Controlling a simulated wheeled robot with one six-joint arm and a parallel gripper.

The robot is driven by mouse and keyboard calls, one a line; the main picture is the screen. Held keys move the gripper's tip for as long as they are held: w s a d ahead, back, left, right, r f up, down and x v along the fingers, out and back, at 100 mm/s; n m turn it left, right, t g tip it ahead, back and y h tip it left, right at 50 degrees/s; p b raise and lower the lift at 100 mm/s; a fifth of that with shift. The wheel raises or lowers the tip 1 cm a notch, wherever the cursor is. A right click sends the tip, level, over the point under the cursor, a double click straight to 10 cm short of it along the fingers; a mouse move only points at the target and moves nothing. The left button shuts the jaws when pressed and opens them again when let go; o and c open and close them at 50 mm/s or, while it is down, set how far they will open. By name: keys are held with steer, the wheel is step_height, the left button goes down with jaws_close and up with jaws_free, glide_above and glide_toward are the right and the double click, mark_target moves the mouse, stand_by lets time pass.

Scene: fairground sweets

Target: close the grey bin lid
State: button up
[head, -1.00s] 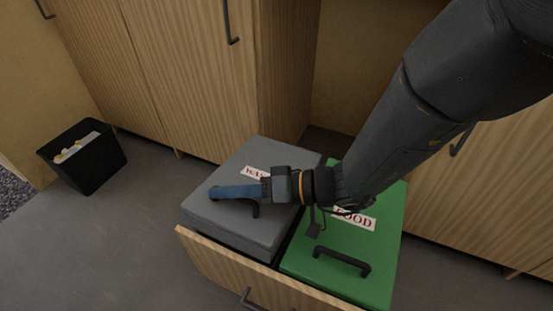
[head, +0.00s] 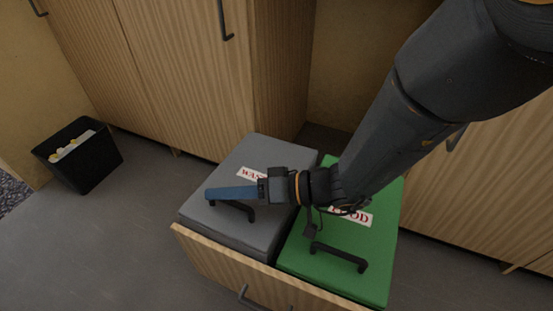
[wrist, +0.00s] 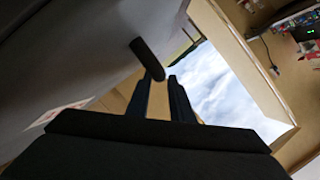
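The grey bin lid (head: 235,231) lies about flat over the left bin in the pulled-out drawer and has a white label with red letters. Its black handle (head: 236,209) shows just below my gripper (head: 209,194). My gripper reaches across the lid from the right, its blue fingers level above the handle. In the wrist view, my gripper (wrist: 161,78) has its two fingers apart with a gap between them. The handle (wrist: 147,58) is just beyond the fingertips, by the left finger; whether they touch is unclear. Part of the label is hidden by my gripper.
A green lid (head: 333,270) with its own black handle (head: 339,257) sits right of the grey one. The wooden drawer front (head: 222,267) stands before both. A black open bin (head: 88,167) is at the left on clear floor. Wooden cabinets (head: 170,70) stand behind.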

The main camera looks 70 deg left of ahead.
steer(key=p+v, duration=0.1)
steer(key=v, duration=0.6)
steer(key=shift+w+d+p, duration=0.15)
steer(key=shift+w+p, duration=0.05)
steer(key=shift+p, duration=0.2)
steer(key=shift+w+r, duration=0.1)
steer(key=w+d+r+m+t+h, duration=0.1)
steer(key=w+d+r+m+t, duration=0.35)
steer(key=w+d, duration=0.55)
steer(key=w+d+r+m+t+h, duration=0.25)
steer(key=w+d+m+t, duration=0.35)
steer(key=d, duration=0.9)
steer(key=w+d+r+m+t, duration=0.45)
steer(key=w+d, duration=0.45)
steer(key=d, duration=0.3)
steer(key=d+r+m+h+p, duration=0.1)
steer(key=d+r+m+p, duration=0.2)
steer(key=d+r+p, duration=0.7)
steer(key=d+r+m+g+h+p, duration=0.1)
steer(key=d+r+m+p, duration=0.2)
steer(key=d+r+p, duration=0.7)
step_height(320, 180, up, 6)
steer(key=p, duration=1.3)
steer(key=shift+d+f+p, duration=0.2)
steer(key=shift+d+p, duration=0.05)
steer(key=shift+p, duration=0.1)
